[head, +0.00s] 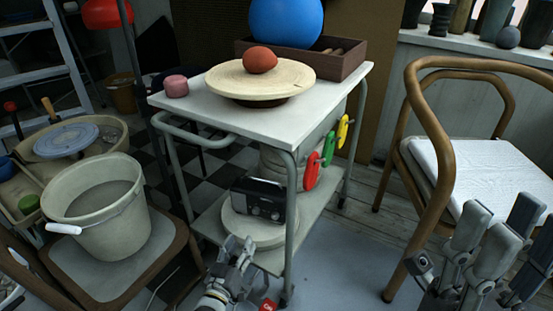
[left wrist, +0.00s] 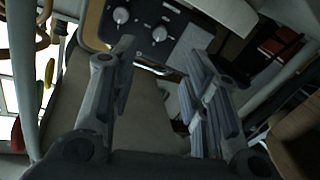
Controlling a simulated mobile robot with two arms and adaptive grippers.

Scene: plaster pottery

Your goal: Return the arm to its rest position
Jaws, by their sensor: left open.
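My left gripper (head: 238,250) is low in front of the cart, near its lower shelf. In the left wrist view its two fingers (left wrist: 165,85) are apart with nothing between them. Beyond them is a dark box with pale knobs (left wrist: 142,25), which also stands on the cart's lower shelf in the head view (head: 262,200). My right gripper (head: 497,225) is at the lower right, in front of the chair. Its fingers stand upright and apart, and I see nothing held.
The white-topped cart (head: 190,110) carries a pale disc (head: 225,80) with an orange-brown ball (head: 260,60), a pink lump (head: 176,86) and a wooden tray (head: 345,65) by a blue ball (head: 285,22). A bucket (head: 110,225) is left. A wooden chair (head: 435,160) is right.

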